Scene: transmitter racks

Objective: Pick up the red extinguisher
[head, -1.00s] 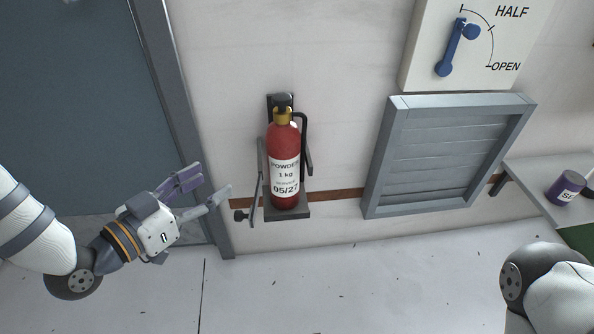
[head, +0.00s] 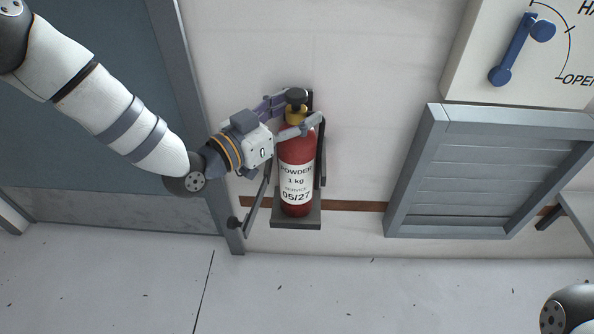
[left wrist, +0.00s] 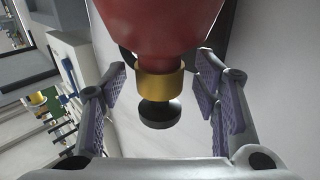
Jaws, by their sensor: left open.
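The red extinguisher (head: 297,166) stands upright in a dark wall bracket (head: 296,221), with a white label, a yellow collar and a black top. My left gripper (head: 297,115) is open around the extinguisher's neck, with one finger in front of it and one behind. In the left wrist view the red body (left wrist: 160,30), the yellow collar (left wrist: 159,83) and the black cap (left wrist: 160,114) lie between the open fingers (left wrist: 160,98), with gaps on both sides. My right gripper is out of view; only part of my right arm shows at the lower right.
A bracket arm (head: 257,205) sticks out left of the extinguisher. A grey louvred panel (head: 480,170) and a white panel with a blue lever (head: 517,48) are on the wall to the right. A grey-blue door (head: 100,110) is at left. The floor (head: 330,290) below is clear.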

